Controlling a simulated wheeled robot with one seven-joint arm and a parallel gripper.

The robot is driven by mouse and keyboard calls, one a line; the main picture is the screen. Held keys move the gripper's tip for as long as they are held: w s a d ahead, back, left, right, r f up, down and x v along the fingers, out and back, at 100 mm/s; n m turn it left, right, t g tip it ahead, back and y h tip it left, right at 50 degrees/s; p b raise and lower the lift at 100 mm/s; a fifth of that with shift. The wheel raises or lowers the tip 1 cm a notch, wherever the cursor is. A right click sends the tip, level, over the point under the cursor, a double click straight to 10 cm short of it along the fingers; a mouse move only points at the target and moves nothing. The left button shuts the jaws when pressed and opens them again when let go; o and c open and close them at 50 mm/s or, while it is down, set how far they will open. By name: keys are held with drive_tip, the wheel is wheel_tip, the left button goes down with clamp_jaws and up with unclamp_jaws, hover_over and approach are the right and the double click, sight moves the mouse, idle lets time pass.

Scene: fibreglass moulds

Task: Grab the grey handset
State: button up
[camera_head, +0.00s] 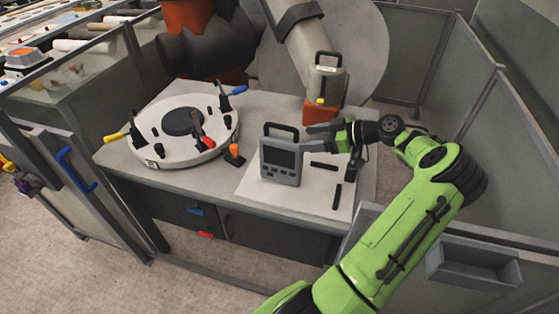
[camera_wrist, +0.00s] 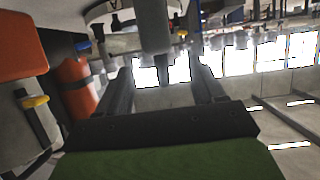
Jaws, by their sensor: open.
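The grey handset (camera_head: 281,160) stands upright on a white sheet on the bench. It has a dark screen, buttons and a dark carry handle on top. My gripper (camera_head: 311,136) is just right of the handset's upper part, its fingers pointing left towards it. It is open and appears empty; I cannot tell whether a finger touches the handset. In the wrist view the two dark fingers of my gripper (camera_wrist: 163,88) are spread apart. A grey shape shows beyond them, but I cannot tell whether it is the handset.
A round white mould (camera_head: 165,150) with several clamps stands left on the bench (camera_head: 222,178). An orange-handled tool (camera_head: 234,153) lies between it and the handset. Dark bars (camera_head: 337,196) lie on the white sheet (camera_head: 309,201). A grey device on an orange base (camera_head: 320,110) stands behind my gripper.

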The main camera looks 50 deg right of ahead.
sight(293, 140)
drive_tip(key=x, duration=0.8)
drive_tip(key=shift+w+f+b, duration=0.25)
drive_tip(key=shift+b, duration=0.05)
clamp_jaws()
drive_tip(key=shift+r, duration=0.1)
idle(0.8)
